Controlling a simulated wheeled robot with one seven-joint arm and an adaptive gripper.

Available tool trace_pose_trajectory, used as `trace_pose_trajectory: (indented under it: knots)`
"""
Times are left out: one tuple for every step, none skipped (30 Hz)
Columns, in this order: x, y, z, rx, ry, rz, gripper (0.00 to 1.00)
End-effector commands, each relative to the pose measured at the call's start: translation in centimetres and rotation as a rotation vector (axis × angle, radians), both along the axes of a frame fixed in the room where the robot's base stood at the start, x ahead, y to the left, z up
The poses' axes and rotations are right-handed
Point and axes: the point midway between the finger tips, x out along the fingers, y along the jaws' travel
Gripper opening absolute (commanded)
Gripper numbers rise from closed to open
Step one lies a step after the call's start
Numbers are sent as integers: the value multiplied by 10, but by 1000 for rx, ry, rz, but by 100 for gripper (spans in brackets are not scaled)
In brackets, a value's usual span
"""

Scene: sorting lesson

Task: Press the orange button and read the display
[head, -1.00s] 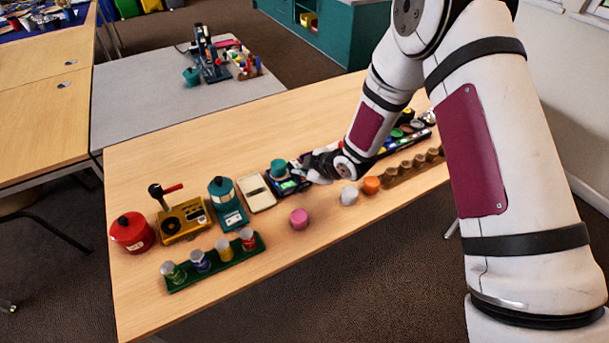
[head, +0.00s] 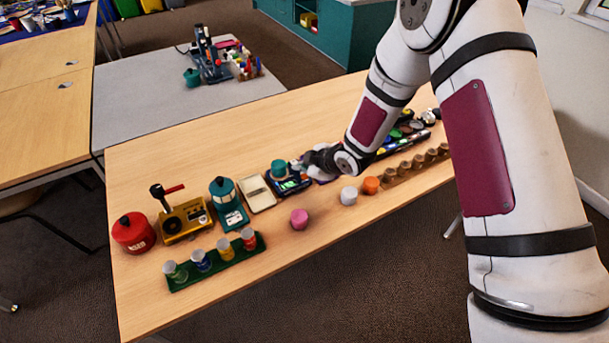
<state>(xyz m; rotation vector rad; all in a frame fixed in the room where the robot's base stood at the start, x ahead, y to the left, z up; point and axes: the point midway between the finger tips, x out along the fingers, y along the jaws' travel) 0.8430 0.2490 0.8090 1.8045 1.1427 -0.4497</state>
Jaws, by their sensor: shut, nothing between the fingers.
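A dark blue device (head: 299,190) with a small lit green display (head: 291,185) and a teal round top part (head: 278,168) stands at the middle of the wooden table. The writing on the display is too small to read. My gripper (head: 305,162) is shut and empty, just right of the device and close above the table. I cannot tell whether it touches anything. An orange cylinder (head: 371,185) stands to the right, nearer the front edge, apart from my gripper. I cannot make out an orange button on the device; my gripper and arm hide part of that area.
White (head: 349,196) and pink (head: 299,219) cylinders stand in front. A cream flat case (head: 257,194), teal lantern-like device (head: 228,206), yellow machine (head: 186,222) and red canister (head: 133,233) stand left. A green rack (head: 209,273) holds several jars.

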Motion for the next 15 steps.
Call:
trace_pose_trajectory:
  knots:
    - [0, 0, 0, 0, 0, 0, 0]
    - [0, 0, 0, 0, 0, 0, 0]
    - [0, 0, 0, 0, 0, 0, 0]
    - [0, 0, 1, 0, 0, 0, 0]
    - [0, 0, 2, 0, 0, 0, 0]
    - [0, 0, 4, 0, -1, -1, 0]
    - [0, 0, 6, 0, -1, 0, 0]
    - [0, 0, 8, 0, -1, 0, 0]
    - [0, 0, 11, -1, -1, 1, 0]
    - [0, 0, 14, -1, -2, 1, 0]
    - [0, 0, 17, 0, -2, 1, 0]
    - [0, 0, 21, 0, -3, 1, 0]
    - [0, 0, 24, 1, -2, 0, 0]
    - [0, 0, 27, 1, -2, 0, 0]
    - [0, 0, 30, 1, -2, -1, 0]
